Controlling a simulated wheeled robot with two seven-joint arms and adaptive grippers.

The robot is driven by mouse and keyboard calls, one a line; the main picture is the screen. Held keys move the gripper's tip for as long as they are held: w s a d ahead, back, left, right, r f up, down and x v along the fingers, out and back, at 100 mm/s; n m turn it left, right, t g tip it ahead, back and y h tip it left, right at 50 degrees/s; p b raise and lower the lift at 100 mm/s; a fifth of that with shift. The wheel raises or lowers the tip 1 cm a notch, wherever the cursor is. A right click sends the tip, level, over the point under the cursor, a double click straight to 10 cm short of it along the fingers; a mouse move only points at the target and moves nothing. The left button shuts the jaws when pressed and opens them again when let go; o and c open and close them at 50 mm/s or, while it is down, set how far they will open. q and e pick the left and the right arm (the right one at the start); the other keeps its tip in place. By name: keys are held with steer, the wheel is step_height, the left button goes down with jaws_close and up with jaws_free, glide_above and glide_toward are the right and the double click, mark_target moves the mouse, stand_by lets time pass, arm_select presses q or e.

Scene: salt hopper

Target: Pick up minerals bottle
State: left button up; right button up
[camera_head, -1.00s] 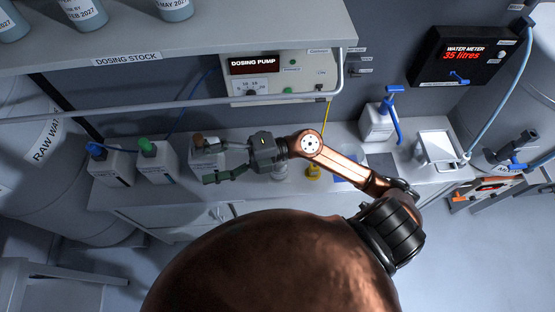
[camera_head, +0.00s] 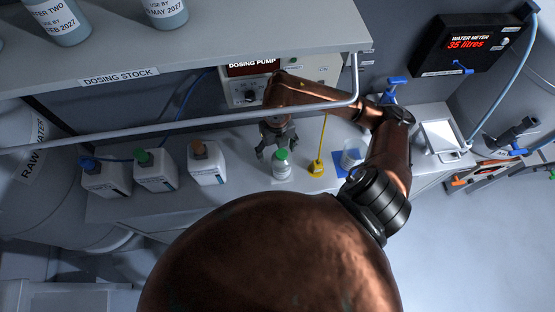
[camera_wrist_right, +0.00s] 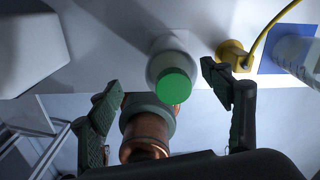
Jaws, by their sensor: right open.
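A small white bottle with a green cap (camera_head: 281,168) stands upright on the bench; I cannot read its label, so I take it as the minerals bottle. My right gripper (camera_head: 277,149) is open, just behind this bottle in the head view. In the right wrist view the bottle (camera_wrist_right: 169,57) shows ahead, between the spread fingers (camera_wrist_right: 163,80) with the cap toward me. No grip on it shows. My left gripper is not in view.
Three white jugs with blue, green (camera_head: 154,171) and orange-brown caps stand to the left. A yellow object with a cable (camera_head: 317,167) and a clear beaker (camera_head: 351,158) on a blue mat are close on the right. A shelf rail (camera_head: 190,124) crosses above the bench.

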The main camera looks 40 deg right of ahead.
mark_target(283, 155)
steer(key=shift+s+d+f+p, duration=0.2)
steer(key=shift+s+f+p, duration=0.05)
steer(key=shift+s+f, duration=0.35)
steer(key=shift+s+d+f+p, duration=0.15)
steer(key=shift+s+f+p, duration=0.05)
steer(key=shift+s+f, duration=0.3)
steer(key=f, duration=0.2)
steer(key=w+f, duration=0.1)
steer(key=shift+d+f+p, duration=0.2)
steer(key=shift+f+p, duration=0.15)
steer(key=shift+p, duration=0.05)
steer(key=shift+f, duration=0.15)
steer(key=shift+s, duration=0.2)
steer(key=shift+w, duration=0.2)
steer(key=c, duration=0.4)
steer(key=shift+s, duration=0.1)
steer(key=c, duration=1.3)
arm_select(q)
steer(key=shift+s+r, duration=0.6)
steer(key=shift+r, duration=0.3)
arm_select(e)
steer(key=shift+c, duration=0.4)
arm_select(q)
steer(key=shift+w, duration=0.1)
